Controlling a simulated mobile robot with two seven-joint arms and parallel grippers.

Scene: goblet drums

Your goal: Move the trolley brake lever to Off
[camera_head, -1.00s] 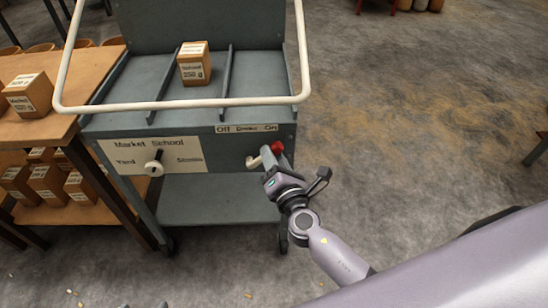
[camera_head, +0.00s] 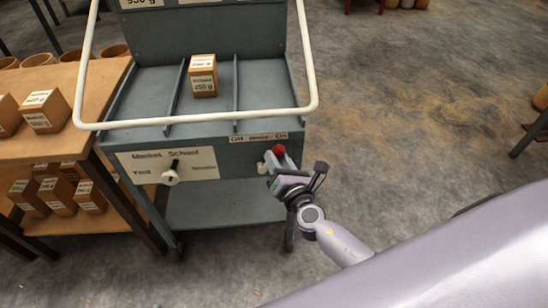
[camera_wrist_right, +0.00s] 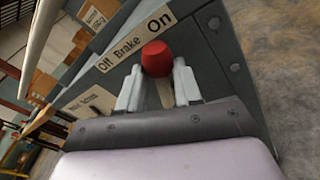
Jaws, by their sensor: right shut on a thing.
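The brake lever's red knob (camera_head: 278,150) is on the trolley's front, below the right part of the Off–Brake–On label (camera_head: 258,138), near On. In the right wrist view the red knob (camera_wrist_right: 156,58) stands up between the two pale fingers of my right gripper (camera_wrist_right: 158,88), under the label (camera_wrist_right: 134,41). My right gripper (camera_head: 274,163) is shut on the lever just below the knob. The lever's lower part is mostly hidden by the fingers and gripper body. My left gripper is not in view.
The grey trolley (camera_head: 262,84) has a white rail handle (camera_head: 310,60) above the lever. A wooden table (camera_head: 95,95) with boxes adjoins on the left.

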